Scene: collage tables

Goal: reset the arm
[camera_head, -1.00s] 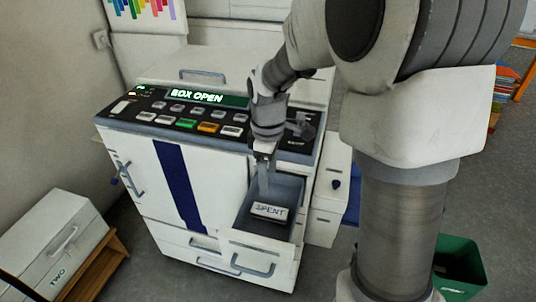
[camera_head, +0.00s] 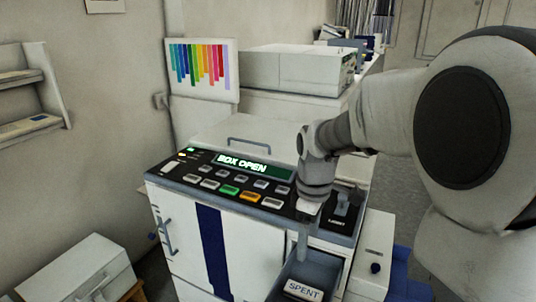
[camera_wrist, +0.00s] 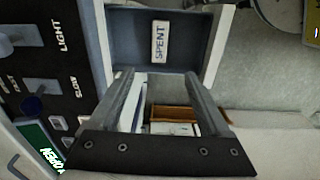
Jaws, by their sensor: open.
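My gripper (camera_wrist: 160,92) is open and empty in the wrist view, its two fingers apart. In the head view my gripper (camera_head: 303,245) points down in front of the machine's control panel, above the open drawer. The open drawer (camera_head: 318,268) is at the machine's front right. A white block marked "SPENT" (camera_head: 303,290) lies in it; the block also shows in the wrist view (camera_wrist: 160,42), beyond the fingertips and apart from them.
The white machine (camera_head: 180,228) shows "BOX OPEN" on its display (camera_head: 254,167). A white box (camera_head: 75,268) stands at lower left. A printer-like box (camera_head: 295,68) and a colour chart (camera_head: 203,70) are behind. A wall shelf (camera_head: 30,90) is at left.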

